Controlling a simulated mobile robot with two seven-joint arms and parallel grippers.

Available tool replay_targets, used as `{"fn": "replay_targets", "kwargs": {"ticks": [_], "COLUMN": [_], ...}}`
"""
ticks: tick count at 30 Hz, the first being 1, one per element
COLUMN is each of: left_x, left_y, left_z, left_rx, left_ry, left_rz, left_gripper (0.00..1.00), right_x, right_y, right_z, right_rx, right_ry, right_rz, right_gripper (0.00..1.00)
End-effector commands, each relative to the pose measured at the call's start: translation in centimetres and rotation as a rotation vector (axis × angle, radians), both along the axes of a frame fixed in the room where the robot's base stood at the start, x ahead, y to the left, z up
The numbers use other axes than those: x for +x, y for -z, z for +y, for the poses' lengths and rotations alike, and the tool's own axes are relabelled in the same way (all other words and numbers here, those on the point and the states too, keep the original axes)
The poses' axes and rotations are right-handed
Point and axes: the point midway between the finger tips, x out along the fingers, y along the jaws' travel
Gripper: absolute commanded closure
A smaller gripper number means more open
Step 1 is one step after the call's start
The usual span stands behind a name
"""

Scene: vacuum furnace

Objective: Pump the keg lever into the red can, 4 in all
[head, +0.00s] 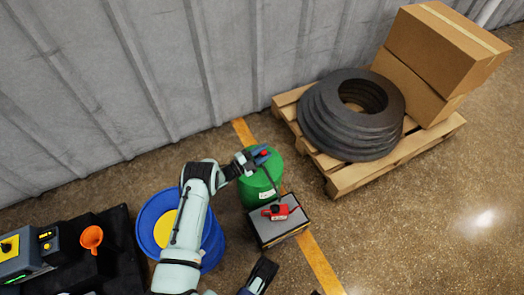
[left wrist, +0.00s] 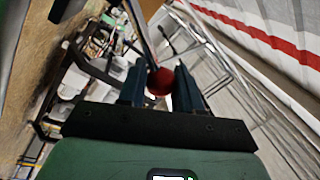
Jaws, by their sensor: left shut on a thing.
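The green keg (head: 258,188) stands on the floor near the wall. Its lever's red knob (head: 265,153) shows at the top, at my left gripper (head: 259,156). In the left wrist view, the red knob (left wrist: 160,81) on a thin grey rod sits between the fingers of my left gripper (left wrist: 160,88), which is shut on it.
A blue drum (head: 148,238) with a yellow top stands left of the keg, partly behind my left arm. An orange funnel (head: 91,237) is on a black unit at far left. A pallet (head: 345,180) with dark rings and cartons stands at right. The right floor is clear.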

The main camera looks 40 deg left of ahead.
Motion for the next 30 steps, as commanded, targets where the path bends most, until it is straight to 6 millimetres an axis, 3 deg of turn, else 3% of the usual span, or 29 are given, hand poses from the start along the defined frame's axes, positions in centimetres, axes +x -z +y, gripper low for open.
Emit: {"fn": "replay_targets", "kwargs": {"ticks": [12, 13, 15, 25, 30], "left_x": [0.0, 0.0, 0.0, 0.0, 0.0], "left_y": [0.2, 0.2, 0.2, -0.2, -2.5], "left_z": [-0.7, -0.7, -0.6, -0.3, -0.2], "left_rx": [-0.009, -0.009, -0.008, -0.003, -0.002], "left_ry": [0.012, 0.012, 0.011, 0.004, 0.003], "left_rz": [0.004, 0.004, 0.004, 0.001, 0.0], "left_gripper": [1.0, 0.63, 0.44, 0.44, 0.44], "right_x": [0.0, 0.0, 0.0, 0.0, 0.5], "right_y": [0.0, 0.0, 0.0, -0.2, -1.5], "right_z": [0.0, 0.0, 0.0, 0.0, 0.4], "right_rx": [0.0, 0.0, 0.0, 0.0, 0.004], "right_ry": [0.0, 0.0, 0.0, -0.001, -0.006], "right_rz": [0.0, 0.0, 0.0, -0.002, -0.022], "right_gripper": [0.42, 0.42, 0.42, 0.42, 0.42]}}
